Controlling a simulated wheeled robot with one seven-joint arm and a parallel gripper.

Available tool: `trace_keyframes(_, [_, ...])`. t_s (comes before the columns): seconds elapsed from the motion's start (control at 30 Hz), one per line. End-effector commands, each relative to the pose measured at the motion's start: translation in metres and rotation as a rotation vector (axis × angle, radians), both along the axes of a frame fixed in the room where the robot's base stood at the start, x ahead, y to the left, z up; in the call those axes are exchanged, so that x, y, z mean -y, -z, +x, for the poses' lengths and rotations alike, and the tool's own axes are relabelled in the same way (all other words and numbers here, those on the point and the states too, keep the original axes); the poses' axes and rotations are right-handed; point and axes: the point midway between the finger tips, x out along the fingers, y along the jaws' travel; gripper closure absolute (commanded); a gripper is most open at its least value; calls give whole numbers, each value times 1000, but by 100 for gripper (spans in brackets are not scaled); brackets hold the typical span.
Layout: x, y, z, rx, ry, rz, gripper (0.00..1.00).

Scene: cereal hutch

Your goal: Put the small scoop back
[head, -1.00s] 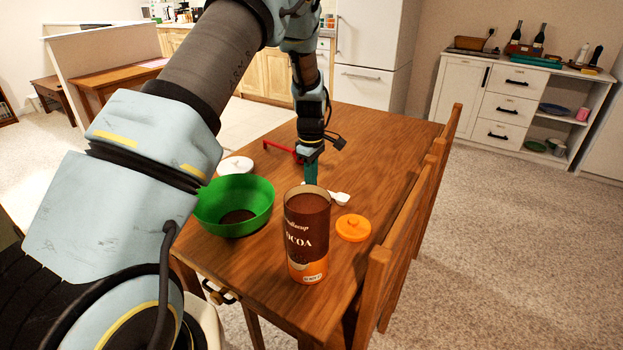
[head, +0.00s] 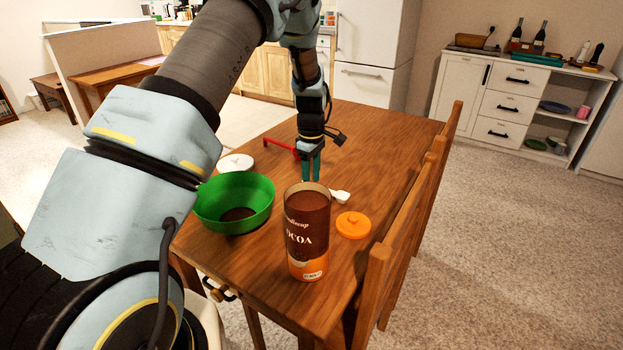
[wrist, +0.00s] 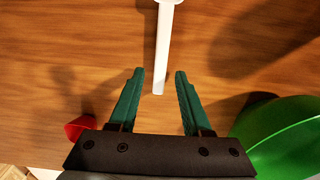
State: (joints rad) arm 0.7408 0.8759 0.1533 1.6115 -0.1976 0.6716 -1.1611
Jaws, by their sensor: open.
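The small white scoop (head: 340,196) lies on the wooden table, behind and to the right of the cocoa tin. In the wrist view its white handle (wrist: 162,50) points down toward the gap between my fingertips; its bowl is cut off by the top edge. My gripper (head: 311,180) points down over the table behind the cocoa tin. In the wrist view my gripper (wrist: 159,75) is open and empty, with its green fingers on either side of the line of the handle end. The cocoa tin (head: 307,240) stands open at the table's near part.
A green bowl (head: 235,205) with brown powder in it stands left of the tin. An orange lid (head: 353,225) lies right of it. A white round item (head: 236,163) and a red-handled thing (head: 279,147) lie farther back. Chairs (head: 400,240) line the right edge.

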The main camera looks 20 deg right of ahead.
Motion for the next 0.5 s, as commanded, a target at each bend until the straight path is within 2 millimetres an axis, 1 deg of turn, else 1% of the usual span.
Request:
trace_keyframes(0.17, [2,-30,1,6,1,-4,51])
trace_keyframes(0.4, [1,-80,1,5,0,-4,51])
trace_keyframes(0.5, [0,-96,1,5,0,-3,51])
